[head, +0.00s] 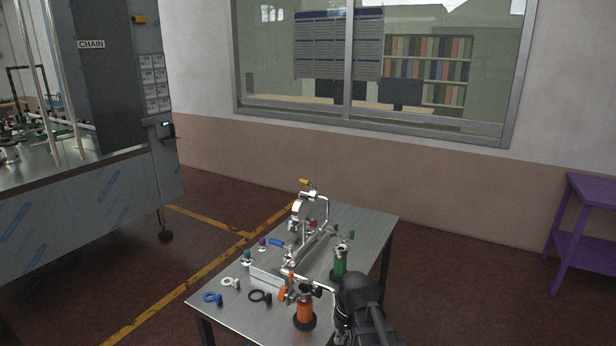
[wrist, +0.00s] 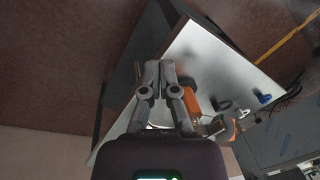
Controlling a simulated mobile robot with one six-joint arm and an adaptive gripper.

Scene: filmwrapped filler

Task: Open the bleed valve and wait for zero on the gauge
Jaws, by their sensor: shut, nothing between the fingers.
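A metal pipe assembly (head: 300,250) stands on the steel table (head: 370,222). A yellow lever (head: 305,182) is at its top, with a round gauge-like part (head: 297,208) just below; no reading is legible. A blue lever (head: 276,242) and a small red handle (head: 313,223) are lower down. I cannot tell which handle is the bleed valve. My gripper (wrist: 160,68) is shut and empty. In the head view it is at the table's front right, right of the orange cylinder (head: 304,312), and my dark arm partly hides it. The orange cylinder also shows right of my fingers in the wrist view (wrist: 191,103).
A green cylinder (head: 339,262) stands behind my arm. The table's back right is bare. A purple stand (head: 590,220) is at far right, a film-wrapped machine (head: 90,200) at left.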

